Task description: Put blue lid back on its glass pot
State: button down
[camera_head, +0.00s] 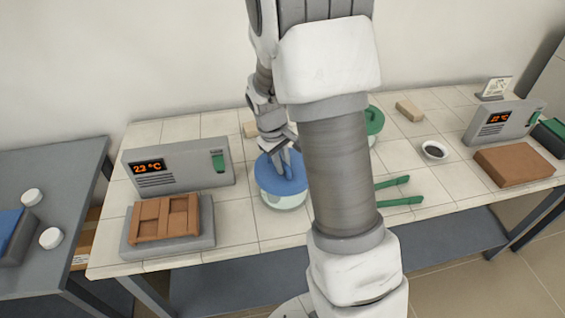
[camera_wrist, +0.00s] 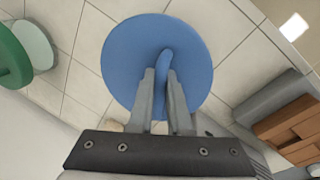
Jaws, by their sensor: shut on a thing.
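The blue lid (camera_head: 280,178) is a round disc with a raised handle. My gripper (camera_head: 285,162) is shut on that handle from above. In the wrist view, the lid (camera_wrist: 125,70) fills the upper middle, with its handle between the two fingers of my gripper (camera_wrist: 166,75). The glass pot (camera_head: 284,202) stands on the tiled table directly under the lid. The lid looks level and over the pot's mouth; whether it touches the rim is hard to tell. The lid hides the pot in the wrist view.
A second pot with a green lid (camera_head: 375,121) stands behind my arm; that lid also shows in the wrist view (camera_wrist: 12,55). Green tongs (camera_head: 400,201), a small bowl (camera_head: 435,150) and a furnace controller (camera_head: 178,167) share the table (camera_head: 240,218). A brown brick tray (camera_head: 165,218) lies left.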

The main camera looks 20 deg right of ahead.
jog(key=shift+f, duration=0.25)
jog(key=c, duration=0.8)
grip_release()
jog(key=s+a+r+p, duration=0.1)
jog(key=a+r+p, duration=0.15)
jog(key=r, duration=1.45)
jog(key=s+a+r+m+t, duration=0.1)
jog(key=s+a+r, duration=0.1)
jog(key=s, duration=0.4)
jog(key=s+a+r+m+t+y, duration=0.1)
jog(key=s+a+r+t, duration=0.1)
jog(key=s, duration=0.5)
jog(key=s+a+r+m+t+y+b, duration=0.1)
jog(key=s+a+r+t, duration=0.1)
jog(key=s, duration=0.5)
jog(key=shift+a+r, duration=0.2)
jog(key=shift+a, duration=0.05)
